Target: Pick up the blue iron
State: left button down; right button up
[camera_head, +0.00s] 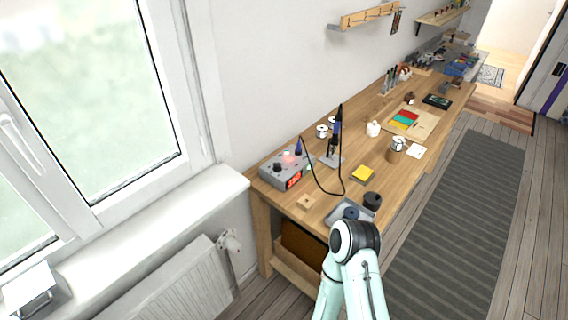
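A soldering iron with a blue part (337,126) stands upright, seemingly in a small grey stand (332,160) on the wooden workbench. A black cable loops from it down over the bench to the grey soldering station (285,169) with a red display. A second dark blue upright piece (298,147) shows at the back of the station; I cannot tell what it is. One of my arms rises from the bottom middle, its bent joint in front of the bench's near edge. Neither gripper shows, and nothing is seen held.
On the workbench (385,160) are a yellow block (362,174), a small wooden block (306,202), a grey tray (338,208), a dark round container (372,200) and white cups. A window sill and radiator (180,288) are at left. The floor with a grey runner (462,210) is clear at right.

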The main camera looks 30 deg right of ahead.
aim_at(336, 123)
jog(key=k+z, duration=0.1)
jog(key=z, duration=0.75)
jog(key=k+l+z, duration=0.1)
jog(key=z, duration=0.3)
